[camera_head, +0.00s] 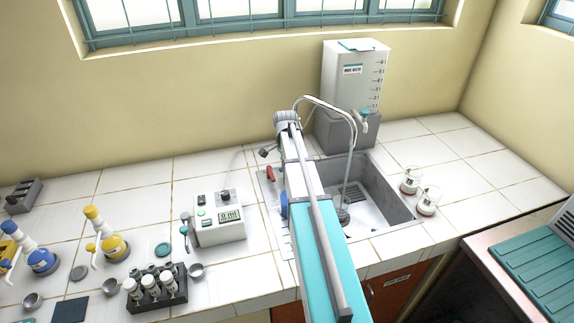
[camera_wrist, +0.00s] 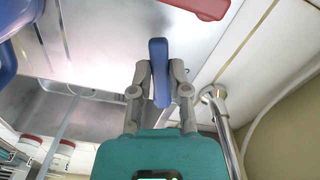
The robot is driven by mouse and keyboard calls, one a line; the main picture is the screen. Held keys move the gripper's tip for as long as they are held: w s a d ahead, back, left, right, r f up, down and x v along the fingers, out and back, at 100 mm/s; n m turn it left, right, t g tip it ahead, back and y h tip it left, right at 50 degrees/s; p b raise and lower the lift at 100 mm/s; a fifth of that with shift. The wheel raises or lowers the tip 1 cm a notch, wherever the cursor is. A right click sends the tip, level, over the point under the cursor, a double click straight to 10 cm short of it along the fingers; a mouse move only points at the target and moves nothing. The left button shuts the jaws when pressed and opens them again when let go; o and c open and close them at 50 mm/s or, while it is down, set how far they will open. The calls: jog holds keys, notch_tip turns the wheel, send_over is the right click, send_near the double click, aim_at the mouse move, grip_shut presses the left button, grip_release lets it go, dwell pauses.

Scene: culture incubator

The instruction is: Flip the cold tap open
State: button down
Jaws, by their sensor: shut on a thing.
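In the wrist view the blue tap lever (camera_wrist: 159,85), which I take for the cold tap's, stands between the two fingers of my gripper (camera_wrist: 160,67). The fingers are shut on it from both sides. The lever's far end sticks out past the fingertips; its lower end is near the teal gripper body. A red lever (camera_wrist: 203,7) lies at the top right, apart from my fingers. In the head view the red lever (camera_head: 270,173) shows on the sink's left rim. My arm hides my fingers and the blue lever there.
The curved chrome spout (camera_head: 352,125) arches over the steel sink (camera_head: 385,190). A white water tank (camera_head: 352,75) stands behind it. Two glass vessels (camera_head: 427,200) are right of the sink. A control box (camera_head: 218,216) stands left of it.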

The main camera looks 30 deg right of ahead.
jog(key=shift+s, duration=0.1)
jog(key=c, duration=0.6)
grip_release()
